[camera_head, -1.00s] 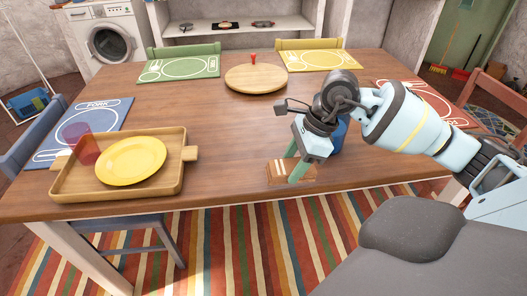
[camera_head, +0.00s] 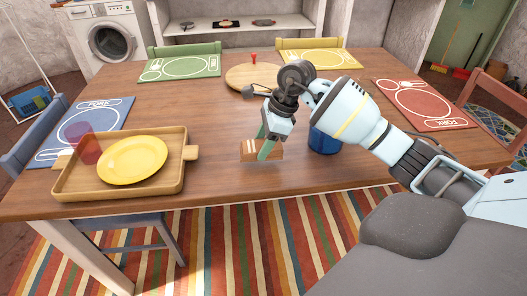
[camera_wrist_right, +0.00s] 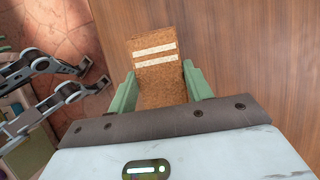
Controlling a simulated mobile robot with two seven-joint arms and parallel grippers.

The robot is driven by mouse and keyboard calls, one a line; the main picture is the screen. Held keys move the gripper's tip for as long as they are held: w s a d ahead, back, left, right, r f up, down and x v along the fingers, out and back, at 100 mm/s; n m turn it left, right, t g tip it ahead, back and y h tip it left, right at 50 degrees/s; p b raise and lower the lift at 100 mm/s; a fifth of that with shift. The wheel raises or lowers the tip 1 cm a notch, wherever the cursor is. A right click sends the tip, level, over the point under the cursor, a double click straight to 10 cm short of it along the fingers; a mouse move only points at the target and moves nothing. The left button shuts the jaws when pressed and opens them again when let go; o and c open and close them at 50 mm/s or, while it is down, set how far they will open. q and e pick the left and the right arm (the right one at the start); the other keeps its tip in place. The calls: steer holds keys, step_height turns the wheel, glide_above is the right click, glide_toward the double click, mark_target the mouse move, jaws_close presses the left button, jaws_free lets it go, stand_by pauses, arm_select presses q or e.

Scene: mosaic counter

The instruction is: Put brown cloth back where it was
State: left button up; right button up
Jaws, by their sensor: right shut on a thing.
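The brown cloth (camera_head: 248,153), with pale stripes at one end, is between the green fingers of my right gripper (camera_head: 266,147), over the near middle of the wooden table. In the right wrist view, the cloth (camera_wrist_right: 157,80) fills the space between the two fingertips (camera_wrist_right: 160,88), with its striped end pointing away from the gripper. My right gripper is shut on it. I cannot tell whether the cloth touches the table top. One finger hides part of it in the head view. My left gripper does not show in the head view.
A wooden tray (camera_head: 182,172) with a yellow plate (camera_head: 132,160) and a pinkish cup (camera_head: 82,145) stands left. A blue cup (camera_head: 324,141) stands close right of my gripper. A round board (camera_head: 240,78) lies behind. Placemats line the edges. The table between tray and gripper is clear.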

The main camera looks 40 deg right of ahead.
steer(key=shift+s+f, duration=0.1)
steer(key=shift+f, duration=1.55)
steer(key=shift+f, duration=0.2)
steer(key=o, duration=0.9)
steer(key=shift+o, duration=0.2)
steer(key=shift+r, duration=0.2)
steer(key=v, duration=1.2)
steer(key=shift+p, duration=0.3)
